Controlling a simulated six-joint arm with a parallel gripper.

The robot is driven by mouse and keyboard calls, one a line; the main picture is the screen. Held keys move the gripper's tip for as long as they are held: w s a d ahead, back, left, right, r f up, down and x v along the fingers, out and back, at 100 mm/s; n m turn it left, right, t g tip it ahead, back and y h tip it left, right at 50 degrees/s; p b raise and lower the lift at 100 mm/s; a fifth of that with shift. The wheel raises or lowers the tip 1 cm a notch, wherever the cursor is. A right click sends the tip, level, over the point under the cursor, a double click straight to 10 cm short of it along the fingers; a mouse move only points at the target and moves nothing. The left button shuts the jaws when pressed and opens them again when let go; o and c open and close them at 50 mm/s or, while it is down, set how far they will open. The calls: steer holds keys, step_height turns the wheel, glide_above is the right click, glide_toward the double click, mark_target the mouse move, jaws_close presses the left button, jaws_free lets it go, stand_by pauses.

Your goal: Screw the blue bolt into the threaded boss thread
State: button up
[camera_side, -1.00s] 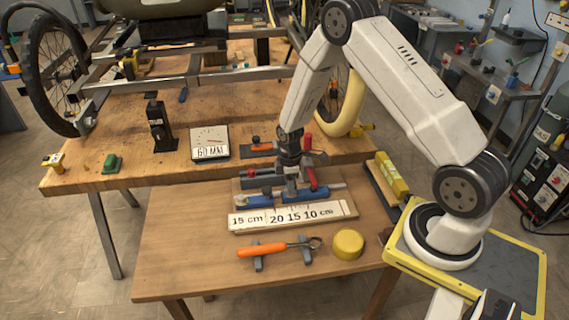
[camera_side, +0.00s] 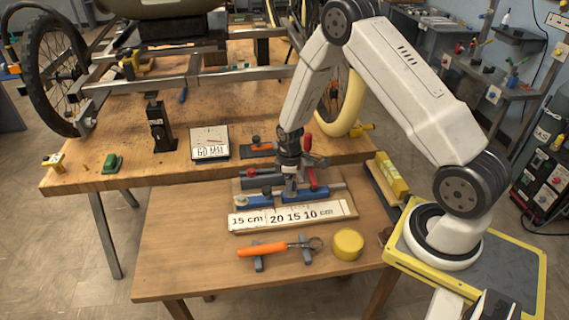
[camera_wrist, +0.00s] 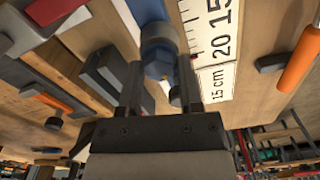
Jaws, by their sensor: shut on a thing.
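The blue bolt (camera_wrist: 157,67) is between the two fingers of my gripper (camera_wrist: 160,75) in the wrist view, and the gripper is shut on it. A grey round collar (camera_wrist: 159,36) sits directly beyond the bolt, in line with a blue part (camera_wrist: 146,9). I cannot tell whether this collar is the threaded boss or how deep the bolt sits, as any thread is hidden. In the side view my gripper (camera_side: 289,184) points down over the blue and grey fixture (camera_side: 253,202) on the front table; the bolt is too small to make out there.
Close by are red-handled clamps (camera_side: 312,177) and a white ruler board (camera_side: 290,215). An orange-handled tool (camera_side: 262,250) on grey rests and a yellow round object (camera_side: 348,244) lie in front. The trike frame (camera_side: 150,82) stands on the rear bench. The front table's left side is clear.

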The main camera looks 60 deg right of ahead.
steer(key=shift+m, duration=0.3)
steer(key=shift+m, duration=0.6)
steer(key=shift+m, duration=0.8)
steer(key=o, duration=0.7)
steer(key=shift+n, duration=0.9)
